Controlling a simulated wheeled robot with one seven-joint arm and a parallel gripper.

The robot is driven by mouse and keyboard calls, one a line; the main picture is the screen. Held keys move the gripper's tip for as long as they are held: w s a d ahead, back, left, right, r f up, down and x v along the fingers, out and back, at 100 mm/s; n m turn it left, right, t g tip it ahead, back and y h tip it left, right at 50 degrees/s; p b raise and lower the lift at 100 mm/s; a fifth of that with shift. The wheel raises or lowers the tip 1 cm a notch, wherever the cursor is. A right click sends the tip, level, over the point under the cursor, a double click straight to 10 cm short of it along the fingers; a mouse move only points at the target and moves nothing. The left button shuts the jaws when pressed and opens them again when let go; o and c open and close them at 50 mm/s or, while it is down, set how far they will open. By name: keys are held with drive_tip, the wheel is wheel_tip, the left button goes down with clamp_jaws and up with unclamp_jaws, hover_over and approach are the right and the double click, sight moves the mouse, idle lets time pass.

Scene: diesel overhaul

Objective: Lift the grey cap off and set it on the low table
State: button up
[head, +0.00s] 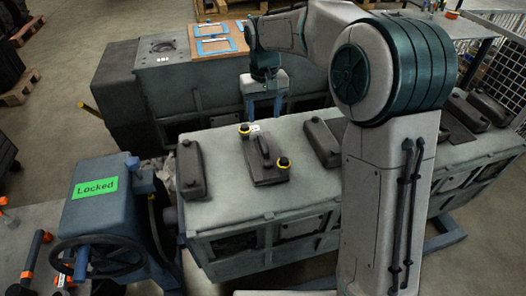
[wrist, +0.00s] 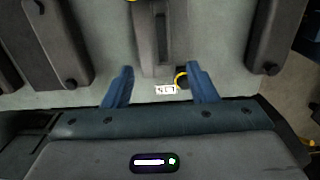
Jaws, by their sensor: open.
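The grey cap (head: 268,163) is a dark cover with a raised ridge, lying on the long grey block (head: 220,205). Yellow rings sit around dark knobs at its near right and far left corners. The wrist view shows part of the cap (wrist: 150,40), one ring and a white tag. My gripper (head: 264,110) is open and empty, apart from the cap, behind its far end in the head view. Its blue fingers (wrist: 160,78) are spread in the wrist view. I cannot tell which surface is the low table.
Similar dark covers (head: 191,168) (head: 321,142) stand on both sides of the cap. A brown board (head: 235,54) with blue-framed pieces lies on the far block. A blue machine with a handwheel (head: 98,257) and a green "Locked" sign (head: 95,187) stands at left.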

sight(263, 143)
wheel_tip(263, 143, down, 7)
drive_tip(key=shift+f, duration=0.1)
wheel_tip(263, 143, down, 6)
drive_tip(key=shift+s+a+r+p, duration=0.1)
drive_tip(key=shift+s+r+p, duration=0.1)
drive_tip(key=shift+p, duration=0.5)
clamp_jaws()
drive_tip(key=shift+w+r, duration=0.1)
